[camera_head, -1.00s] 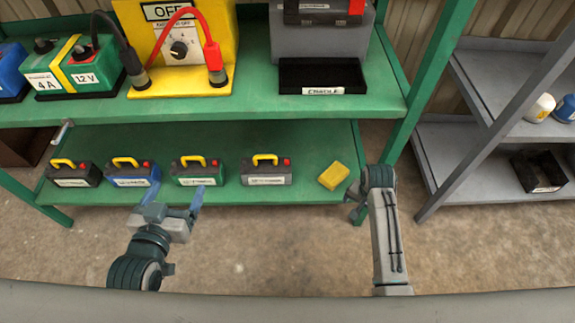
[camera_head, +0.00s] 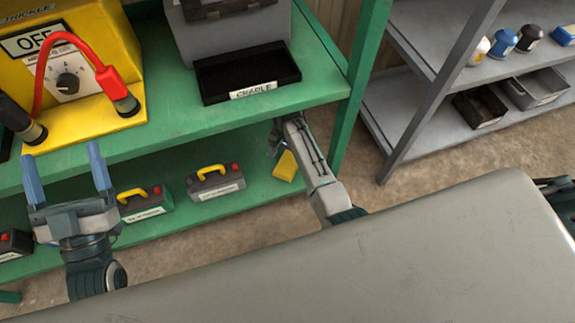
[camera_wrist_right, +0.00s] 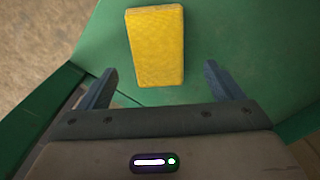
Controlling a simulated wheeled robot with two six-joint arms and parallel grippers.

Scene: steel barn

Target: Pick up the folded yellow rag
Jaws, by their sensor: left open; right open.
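The folded yellow rag (camera_head: 286,166) lies on the green lower shelf (camera_head: 255,196), near its right end, partly covered by my right arm in the head view. In the right wrist view the rag (camera_wrist_right: 156,45) is a flat yellow block just ahead of my right gripper (camera_wrist_right: 156,85). The gripper's fingers are open, one on each side of the rag's near end, and nothing is held. In the head view the right gripper's fingers are mostly hidden. My left gripper (camera_head: 66,172) is open and empty, in front of the upper shelf's edge at the left.
Batteries with yellow handles (camera_head: 216,182) stand left of the rag on the lower shelf. The upper shelf holds a yellow charger (camera_head: 65,75) and a black cradle tray (camera_head: 247,76) above. A green post (camera_head: 357,90) stands to the right, with a grey rack (camera_head: 440,125) beyond.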

